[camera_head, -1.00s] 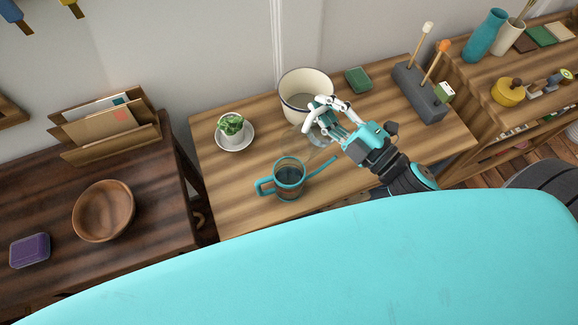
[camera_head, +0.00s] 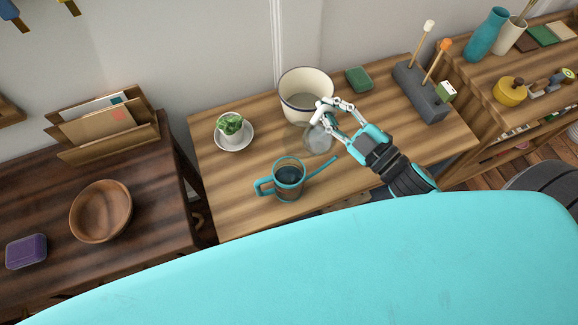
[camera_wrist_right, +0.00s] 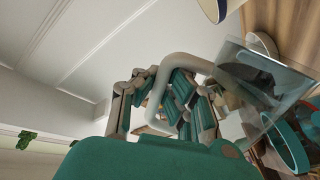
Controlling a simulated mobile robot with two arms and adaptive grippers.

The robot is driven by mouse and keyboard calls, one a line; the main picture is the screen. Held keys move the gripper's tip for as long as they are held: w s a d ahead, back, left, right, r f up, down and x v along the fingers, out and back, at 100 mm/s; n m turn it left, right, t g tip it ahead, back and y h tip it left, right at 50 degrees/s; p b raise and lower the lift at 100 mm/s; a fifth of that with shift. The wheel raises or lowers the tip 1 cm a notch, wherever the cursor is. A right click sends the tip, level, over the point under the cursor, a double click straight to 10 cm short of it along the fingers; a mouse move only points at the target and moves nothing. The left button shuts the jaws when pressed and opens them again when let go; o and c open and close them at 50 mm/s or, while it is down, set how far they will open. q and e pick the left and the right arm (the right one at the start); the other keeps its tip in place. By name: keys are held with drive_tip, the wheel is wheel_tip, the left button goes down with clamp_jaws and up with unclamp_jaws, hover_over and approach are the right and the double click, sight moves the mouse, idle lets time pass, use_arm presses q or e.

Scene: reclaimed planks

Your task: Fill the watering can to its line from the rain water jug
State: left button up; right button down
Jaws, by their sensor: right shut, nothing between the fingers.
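The watering can (camera_head: 289,180) stands upright on the plank table, see-through with a teal handle and spout and dark liquid inside. I cannot make out its line. The clear rain water jug (camera_head: 318,140) is just behind it, under my right gripper (camera_head: 333,107). In the right wrist view the jug (camera_wrist_right: 262,82) is at the right, with a pale handle loop (camera_wrist_right: 165,75) crossing in front of the gripper (camera_wrist_right: 187,105). The right fingers are shut at the handle with no clear grip on it. The can (camera_wrist_right: 287,146) shows at lower right. My left gripper is out of view.
A cream pot (camera_head: 305,88) stands behind the jug, with a green block (camera_head: 359,79) beside it. A potted plant on a saucer (camera_head: 248,140) is at left. A grey tool holder (camera_head: 420,92) is at right. The table's front left is clear.

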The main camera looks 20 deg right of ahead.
drive_tip(key=shift+d+f+m, duration=0.1)
drive_tip(key=shift+f+m, duration=0.05)
drive_tip(key=shift+m, duration=0.15)
drive_tip(key=w+d+m+p, duration=0.1)
drive_tip(key=p, duration=0.1)
drive_tip(key=shift+d+m+p, duration=0.1)
drive_tip(key=shift+m+p, duration=0.25)
drive_tip(key=shift+m, duration=0.05)
drive_tip(key=shift+w+d+f+m+g+h+p, duration=0.15)
drive_tip(key=shift+w+d+f+m+p, duration=0.25)
drive_tip(key=shift+m+p, duration=0.55)
drive_tip(key=shift+w+d+f+m+g+h+p, duration=0.1)
drive_tip(key=shift+d+f+m+h+p, duration=0.1)
drive_tip(key=shift+d+m+p, duration=0.7)
drive_tip(key=shift+w+d+f+m+g+h+p, duration=0.1)
drive_tip(key=shift+w+d+f+m+h+p, duration=0.15)
drive_tip(key=shift+m+p, duration=0.7)
drive_tip(key=shift+s+a+m+b, duration=0.1)
drive_tip(key=shift+a+m+b, duration=0.05)
drive_tip(key=shift+m+b, duration=0.2)
